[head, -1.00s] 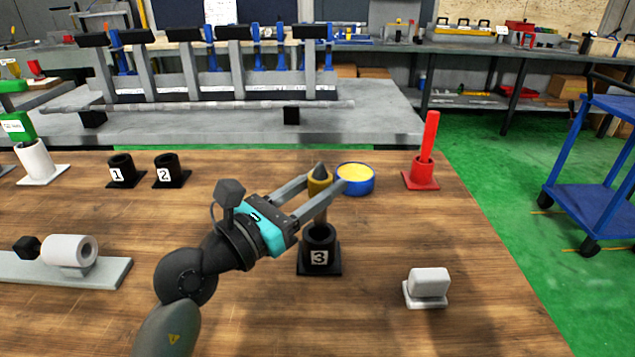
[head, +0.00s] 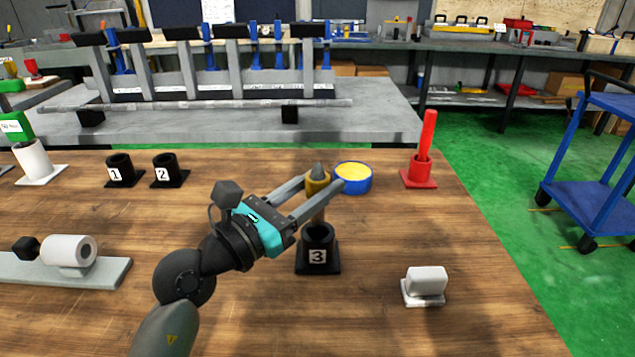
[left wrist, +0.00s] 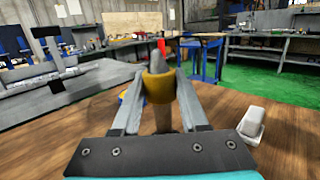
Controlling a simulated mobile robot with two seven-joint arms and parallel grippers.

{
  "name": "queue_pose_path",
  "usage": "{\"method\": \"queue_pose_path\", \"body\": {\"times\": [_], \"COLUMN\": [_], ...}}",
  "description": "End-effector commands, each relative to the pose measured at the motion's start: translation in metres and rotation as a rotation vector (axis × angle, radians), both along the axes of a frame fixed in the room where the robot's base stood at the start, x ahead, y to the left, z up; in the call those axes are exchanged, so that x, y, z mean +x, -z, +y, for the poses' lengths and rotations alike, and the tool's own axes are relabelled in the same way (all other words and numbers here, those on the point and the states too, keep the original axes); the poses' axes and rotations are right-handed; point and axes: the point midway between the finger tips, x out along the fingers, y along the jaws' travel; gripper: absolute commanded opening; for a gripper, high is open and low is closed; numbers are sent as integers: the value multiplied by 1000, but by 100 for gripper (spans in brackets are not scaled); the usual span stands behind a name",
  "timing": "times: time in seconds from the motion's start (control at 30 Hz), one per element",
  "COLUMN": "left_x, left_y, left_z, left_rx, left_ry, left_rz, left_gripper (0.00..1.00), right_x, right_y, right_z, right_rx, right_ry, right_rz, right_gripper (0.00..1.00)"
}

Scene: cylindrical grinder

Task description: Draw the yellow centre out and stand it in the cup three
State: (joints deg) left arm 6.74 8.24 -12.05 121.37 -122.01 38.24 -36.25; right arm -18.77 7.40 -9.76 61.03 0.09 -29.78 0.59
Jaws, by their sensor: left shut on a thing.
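The yellow centre (head: 317,184) has a grey pointed tip, a yellow collar and a grey shank. My left gripper (head: 320,186) is shut on it at the collar. The centre is upright with its tip up, and its shank is over the mouth of cup three (head: 318,251), a black cup with a white "3" label. I cannot tell whether the shank's lower end is inside the cup. In the left wrist view the yellow centre (left wrist: 158,88) stands between the fingers. My right gripper is not in view.
A blue round tin with yellow contents (head: 353,178) is close behind the right finger. Black cups one (head: 121,171) and two (head: 170,171) stand at the left. A red holder (head: 420,172), a white block (head: 427,282) and a white headstock (head: 68,252) are around. Bare wood lies between.

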Motion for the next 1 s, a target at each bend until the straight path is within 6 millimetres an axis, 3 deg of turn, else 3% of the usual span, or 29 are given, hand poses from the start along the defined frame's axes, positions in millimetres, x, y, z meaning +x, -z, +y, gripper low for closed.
{"method": "queue_pose_path", "body": {"times": [1.0], "left_x": [0], "left_y": [-2], "left_z": [0], "left_rx": [-4], "left_ry": [0], "left_rz": [-4], "left_gripper": [0], "right_x": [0], "right_y": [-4], "right_z": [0], "right_rx": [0], "right_ry": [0], "right_rz": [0], "right_gripper": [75]}}
